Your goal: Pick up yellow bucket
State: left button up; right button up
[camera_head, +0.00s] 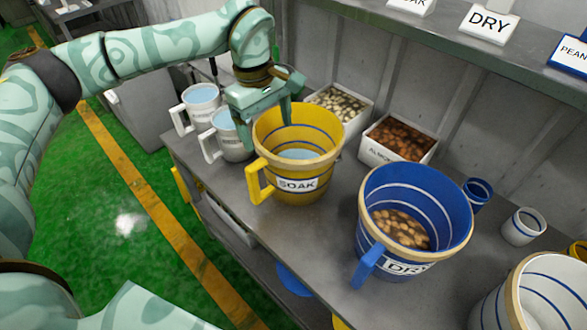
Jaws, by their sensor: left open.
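The yellow bucket (318,188) with a "SOAK" label, blue stripes and a handle on its left side stands upright on the grey bench. Pale blue liquid shows inside it. My left gripper (266,134) is open at the bucket's far-left rim, pointing down. One finger is at the outer left side and the other shows over the bucket's opening. I cannot tell whether either finger touches the rim. My right gripper is out of view.
A blue "DRY" bucket (374,208) holding nuts stands to the right. Two white mugs (226,142) stand close left of the yellow bucket. A box of almonds (399,136) and another nut box (341,105) stand behind. A white bucket (515,300) is at lower right.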

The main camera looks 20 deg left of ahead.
aim_at(258, 162)
pick_arm(q)
jog(key=shift+y, duration=0.7)
jog(key=a+f, duration=0.1)
jog(key=f, duration=0.1)
jog(key=a+f+b, duration=0.1)
jog(key=f, duration=0.2)
jog(key=a+f+b, duration=0.1)
jog(key=f, duration=0.2)
jog(key=shift+w+a+f, duration=0.1)
jog(key=shift+a+f, duration=0.05)
jog(key=shift+a, duration=0.2)
notch_tip(258, 162, down, 6)
jog(key=shift+f+b, duration=0.2)
jog(key=shift+b, duration=0.3)
grip_shut()
jog(key=shift+w+r, duration=0.15)
